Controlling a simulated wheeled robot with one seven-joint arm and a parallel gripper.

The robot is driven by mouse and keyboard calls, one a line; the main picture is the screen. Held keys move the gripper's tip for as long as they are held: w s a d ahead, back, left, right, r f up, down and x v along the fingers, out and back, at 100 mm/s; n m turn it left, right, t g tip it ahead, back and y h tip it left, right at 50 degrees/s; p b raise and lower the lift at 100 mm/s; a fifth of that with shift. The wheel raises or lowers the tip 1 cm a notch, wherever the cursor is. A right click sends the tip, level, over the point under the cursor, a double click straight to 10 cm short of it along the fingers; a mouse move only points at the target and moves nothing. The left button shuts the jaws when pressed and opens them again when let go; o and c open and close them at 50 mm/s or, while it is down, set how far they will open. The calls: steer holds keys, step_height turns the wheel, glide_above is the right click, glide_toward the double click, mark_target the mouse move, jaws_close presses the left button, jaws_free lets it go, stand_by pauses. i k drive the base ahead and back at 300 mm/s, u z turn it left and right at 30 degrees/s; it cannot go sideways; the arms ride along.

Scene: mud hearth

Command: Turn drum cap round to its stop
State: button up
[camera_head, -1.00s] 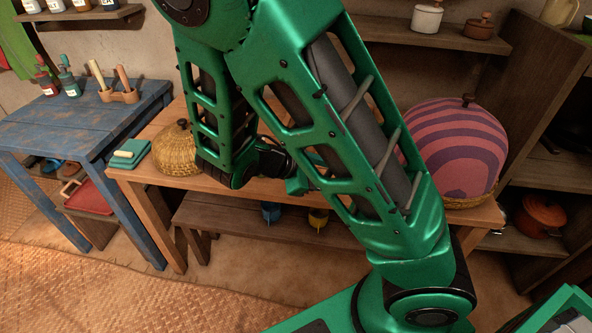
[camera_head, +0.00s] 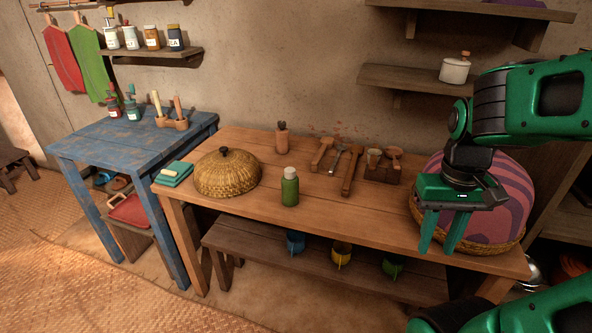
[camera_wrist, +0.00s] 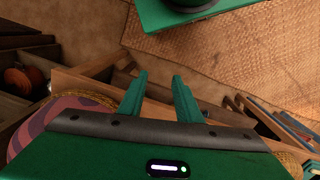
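I see nothing that I can name for sure as a drum cap. A striped pink and purple dome (camera_head: 497,190) sits in a woven basket rim at the right end of the wooden table (camera_head: 330,205). It also shows at the lower left of the wrist view (camera_wrist: 45,112). A green bottle with a pale cap (camera_head: 290,187) stands upright near the table's front edge. My gripper (camera_head: 437,248) hangs in front of the dome's left side in the head view, fingers down, and hides part of it. In the wrist view my gripper (camera_wrist: 160,75) is open, with nothing between its fingers.
A woven dome lid (camera_head: 228,175) and a folded teal cloth (camera_head: 174,174) lie at the table's left. Hand tools (camera_head: 337,158) and a wooden block with cups (camera_head: 382,170) stand towards the back. A lower bench (camera_head: 330,262) runs beneath. The blue table (camera_head: 130,140) is at left.

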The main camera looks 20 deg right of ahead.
mark_target(290, 172)
steer(key=u, duration=0.7)
steer(key=k, duration=1.05)
steer(key=z, duration=0.2)
steer(key=i, duration=1.5)
